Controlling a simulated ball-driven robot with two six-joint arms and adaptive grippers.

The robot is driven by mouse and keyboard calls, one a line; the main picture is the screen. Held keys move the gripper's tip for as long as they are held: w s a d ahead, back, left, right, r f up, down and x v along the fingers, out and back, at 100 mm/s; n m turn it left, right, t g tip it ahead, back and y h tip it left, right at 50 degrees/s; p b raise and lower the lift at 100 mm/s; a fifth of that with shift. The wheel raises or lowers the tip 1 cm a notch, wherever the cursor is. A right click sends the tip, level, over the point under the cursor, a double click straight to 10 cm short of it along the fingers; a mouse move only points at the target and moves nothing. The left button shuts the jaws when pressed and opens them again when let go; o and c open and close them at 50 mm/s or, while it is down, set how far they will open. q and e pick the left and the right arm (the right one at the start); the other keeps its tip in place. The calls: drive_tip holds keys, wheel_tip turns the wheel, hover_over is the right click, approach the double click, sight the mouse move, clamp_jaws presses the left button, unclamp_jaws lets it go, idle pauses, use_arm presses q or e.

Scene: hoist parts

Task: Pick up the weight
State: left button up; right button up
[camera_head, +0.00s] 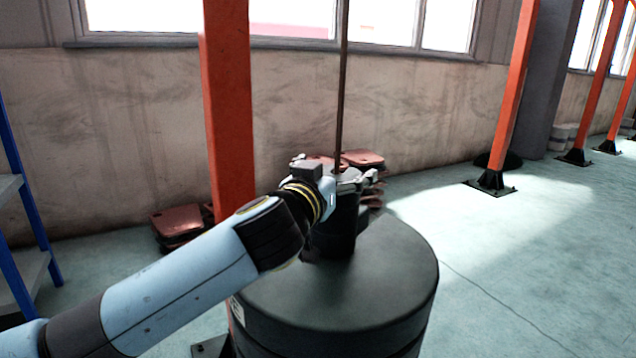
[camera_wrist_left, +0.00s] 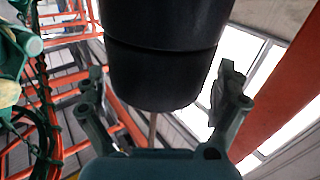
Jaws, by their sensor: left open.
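The weight looks like a dark upright cylinder (camera_head: 338,236) at the foot of a thin rod or cable (camera_head: 341,90), above a wide black drum (camera_head: 350,300). Whether it touches the drum I cannot tell. My left gripper (camera_head: 338,172) is open at the top of the dark cylinder, and its arm hides part of it. In the left wrist view the dark cylinder (camera_wrist_left: 165,60) fills the space above and between the spread fingers of my left gripper (camera_wrist_left: 160,95). A gap shows beside each finger; contact is not visible. My right gripper is not in view.
An orange post (camera_head: 228,100) stands just behind my left arm. Reddish flat pieces (camera_head: 178,222) lie by the wall. A blue-framed shelf (camera_head: 20,215) stands at the left edge. The floor at the right (camera_head: 520,260) is clear.

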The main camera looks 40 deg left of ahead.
use_arm(q)
drive_tip(key=c, duration=1.4)
drive_tip(key=shift+w+r, duration=0.1)
drive_tip(key=shift+r, duration=0.1)
drive_tip(key=shift+c, duration=0.8)
